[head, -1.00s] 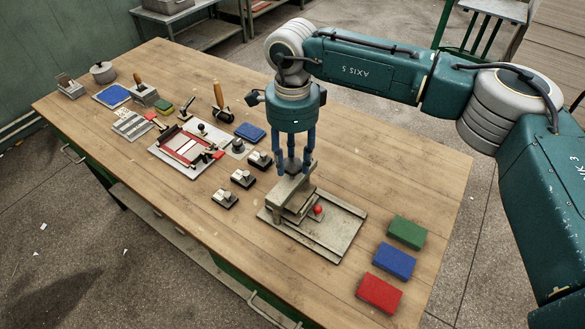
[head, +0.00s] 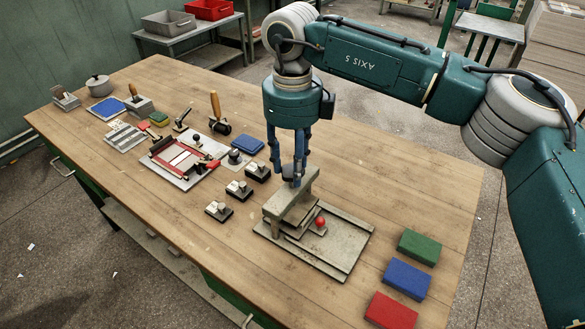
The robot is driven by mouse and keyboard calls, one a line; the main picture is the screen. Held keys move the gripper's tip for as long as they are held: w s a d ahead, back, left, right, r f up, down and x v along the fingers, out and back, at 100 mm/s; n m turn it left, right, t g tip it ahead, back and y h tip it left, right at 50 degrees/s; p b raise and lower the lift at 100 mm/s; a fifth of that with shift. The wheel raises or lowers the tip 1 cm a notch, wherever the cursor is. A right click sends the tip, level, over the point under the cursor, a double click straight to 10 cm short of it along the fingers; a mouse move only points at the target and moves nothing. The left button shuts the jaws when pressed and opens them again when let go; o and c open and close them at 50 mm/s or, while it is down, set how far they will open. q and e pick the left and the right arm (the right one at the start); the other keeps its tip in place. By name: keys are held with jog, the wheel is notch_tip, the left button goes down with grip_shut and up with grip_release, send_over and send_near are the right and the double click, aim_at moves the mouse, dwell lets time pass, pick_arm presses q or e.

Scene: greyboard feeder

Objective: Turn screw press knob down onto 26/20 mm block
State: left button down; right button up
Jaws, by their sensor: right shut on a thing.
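The screw press (head: 290,200) is a grey-beige metal frame standing on a flat base plate (head: 335,249). My right gripper (head: 290,178) points down over its top, with blue-grey fingers shut around the dark screw press knob. The fingers cover most of the knob. Below the press bridge are flat metal pieces, with a small red ball (head: 320,222) at their right side. I cannot tell the 26/20 mm block apart under the bridge, nor whether the screw touches it. My left gripper is not in view.
Green (head: 419,246), blue (head: 407,279) and red (head: 391,311) blocks lie right of the press. Several small black-and-white holders (head: 219,211) stand to its left. A red-framed fixture (head: 183,160) and hand tools lie farther left.

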aim_at(292, 170)
jog(key=shift+r+m, duration=0.15)
jog(key=shift+m, duration=0.45)
jog(key=o, duration=1.2)
jog(key=shift+c, duration=0.2)
notch_tip(292, 170, up, 12)
